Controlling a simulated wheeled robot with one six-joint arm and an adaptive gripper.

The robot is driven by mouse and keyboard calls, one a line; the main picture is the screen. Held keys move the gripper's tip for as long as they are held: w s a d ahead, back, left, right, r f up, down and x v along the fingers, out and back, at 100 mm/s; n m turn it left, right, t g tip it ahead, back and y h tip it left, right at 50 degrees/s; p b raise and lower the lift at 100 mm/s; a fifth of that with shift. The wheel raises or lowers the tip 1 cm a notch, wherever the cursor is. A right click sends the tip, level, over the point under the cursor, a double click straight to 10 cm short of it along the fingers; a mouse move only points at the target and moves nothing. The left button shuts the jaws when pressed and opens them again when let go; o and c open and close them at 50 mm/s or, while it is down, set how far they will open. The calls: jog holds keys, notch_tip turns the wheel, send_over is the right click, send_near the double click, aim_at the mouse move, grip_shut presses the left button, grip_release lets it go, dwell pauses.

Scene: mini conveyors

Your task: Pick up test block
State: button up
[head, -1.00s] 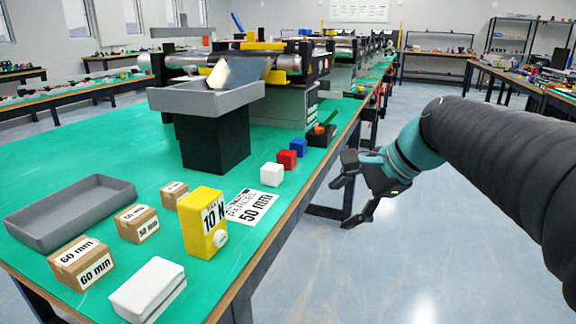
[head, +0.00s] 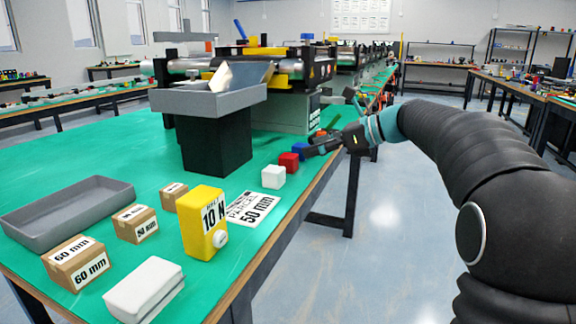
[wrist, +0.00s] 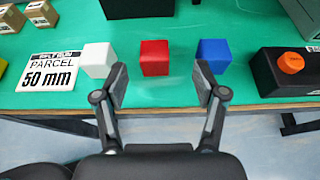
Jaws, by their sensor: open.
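No block is plainly marked as the test block. A white cube (head: 273,176), a red cube (head: 289,160) and a blue cube (head: 300,147) stand in a row near the table's right edge. The wrist view shows the white (wrist: 97,60), red (wrist: 154,58) and blue (wrist: 214,61) cubes from left to right. My gripper (head: 328,122) is open and empty by the table edge beside this row. In the wrist view the gap between my fingertips (wrist: 160,84) faces the red cube, and none of the cubes is between the fingers.
A black box with an orange knob (wrist: 291,64) stands right of the blue cube. A raised grey tray (head: 207,103) stands behind the cubes.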

aim_at(291, 156)
jog(key=shift+x, duration=1.25)
jog(key=shift+s+f+b+x, duration=0.1)
jog(key=shift+s+b+x, duration=0.05)
jog(key=shift+x, duration=0.75)
jog(key=shift+s+f+b+x, duration=0.15)
jog(key=shift+x, duration=0.7)
jog(key=shift+s+f+b+x, duration=0.1)
jog(key=shift+b+x, duration=0.05)
jog(key=shift+x, duration=0.75)
jog(key=c, duration=1.3)
jog(key=shift+o, duration=0.2)
jog(key=shift+r, duration=0.1)
